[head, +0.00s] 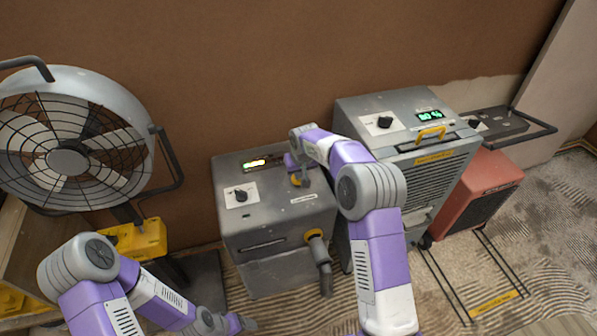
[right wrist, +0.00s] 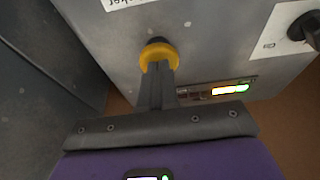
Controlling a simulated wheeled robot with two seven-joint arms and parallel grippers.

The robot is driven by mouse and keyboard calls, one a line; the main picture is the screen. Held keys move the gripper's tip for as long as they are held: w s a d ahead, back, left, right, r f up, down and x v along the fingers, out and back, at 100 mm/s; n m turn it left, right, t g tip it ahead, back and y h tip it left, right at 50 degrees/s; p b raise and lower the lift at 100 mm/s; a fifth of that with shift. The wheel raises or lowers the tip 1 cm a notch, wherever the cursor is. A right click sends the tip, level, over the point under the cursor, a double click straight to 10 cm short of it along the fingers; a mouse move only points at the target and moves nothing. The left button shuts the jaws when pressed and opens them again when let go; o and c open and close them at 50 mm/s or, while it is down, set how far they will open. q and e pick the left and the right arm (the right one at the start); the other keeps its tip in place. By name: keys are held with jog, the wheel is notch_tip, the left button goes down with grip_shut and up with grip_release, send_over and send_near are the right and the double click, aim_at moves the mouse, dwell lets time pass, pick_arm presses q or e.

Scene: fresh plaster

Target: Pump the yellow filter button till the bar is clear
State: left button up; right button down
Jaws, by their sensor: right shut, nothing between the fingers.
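The yellow filter button (head: 295,181) is on the top of a grey machine (head: 262,212), near its right edge.
A dark knob (head: 241,195) sits left of the button on the machine. A yellow-collared hose (head: 318,245) leaves its front. A large fan (head: 75,140) stands left. A grey unit with a green display (head: 429,116) and a red heater (head: 490,190) stand right.

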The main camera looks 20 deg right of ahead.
notch_tip(320, 180, up, 4)
jog(key=shift+f+p, duration=0.25)
jog(key=shift+p, duration=0.8)
jog(key=p+v, duration=0.2)
jog(key=v, duration=0.8)
jog(key=shift+a, duration=0.1)
